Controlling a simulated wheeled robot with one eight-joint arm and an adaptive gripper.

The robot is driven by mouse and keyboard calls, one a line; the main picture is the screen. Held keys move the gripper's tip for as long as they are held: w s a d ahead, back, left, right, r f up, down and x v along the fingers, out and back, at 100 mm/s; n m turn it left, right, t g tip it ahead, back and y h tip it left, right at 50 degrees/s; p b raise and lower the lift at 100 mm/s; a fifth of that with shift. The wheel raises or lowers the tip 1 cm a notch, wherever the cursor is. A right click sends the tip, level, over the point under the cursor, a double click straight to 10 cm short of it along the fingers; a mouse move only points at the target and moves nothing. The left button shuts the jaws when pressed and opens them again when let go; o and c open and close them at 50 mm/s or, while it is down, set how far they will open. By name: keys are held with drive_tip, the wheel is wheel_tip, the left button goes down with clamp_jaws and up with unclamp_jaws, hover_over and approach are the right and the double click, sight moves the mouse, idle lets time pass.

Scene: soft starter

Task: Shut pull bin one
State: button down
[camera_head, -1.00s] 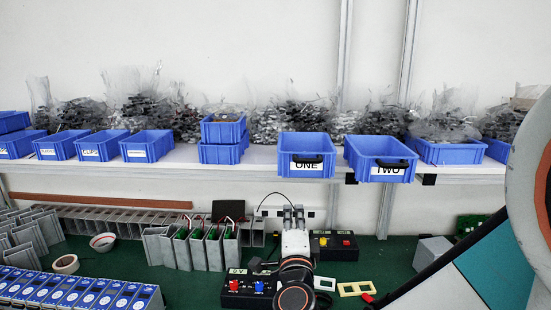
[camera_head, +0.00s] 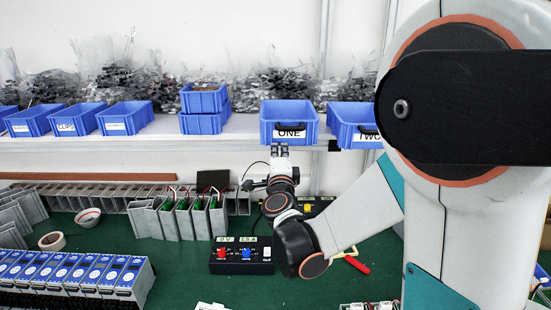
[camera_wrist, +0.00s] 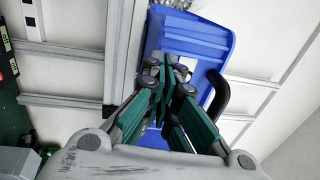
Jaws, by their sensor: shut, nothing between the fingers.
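Pull bin one (camera_head: 290,112) is a blue open bin on the shelf, with a white "ONE" label and a dark handle on its front. Its front reaches slightly past the shelf edge. My gripper (camera_head: 279,149) is just below and in front of the bin's front, pointing up. In the wrist view my gripper (camera_wrist: 168,68) is shut with nothing between the fingers. Its fingertips are in front of the blue bin (camera_wrist: 205,35), beside the black handle (camera_wrist: 218,95); I cannot tell whether they touch the bin.
Bin two (camera_head: 348,115) is to the right, partly hidden by my arm. Stacked blue bins (camera_head: 203,123) stand to the left on the shelf (camera_head: 240,127). A black control box (camera_head: 240,254) and grey modules (camera_head: 145,218) are on the green bench below.

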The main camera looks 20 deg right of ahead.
drive_tip(key=shift+w+d, duration=0.15)
drive_tip(key=shift+w, duration=0.15)
drive_tip(key=x, duration=0.3)
drive_tip(key=f+b+x, duration=0.1)
drive_tip(key=x, duration=0.5)
drive_tip(key=shift+w+d+f+b, duration=0.1)
drive_tip(key=shift+w+b, duration=0.25)
drive_tip(key=shift+w, duration=0.05)
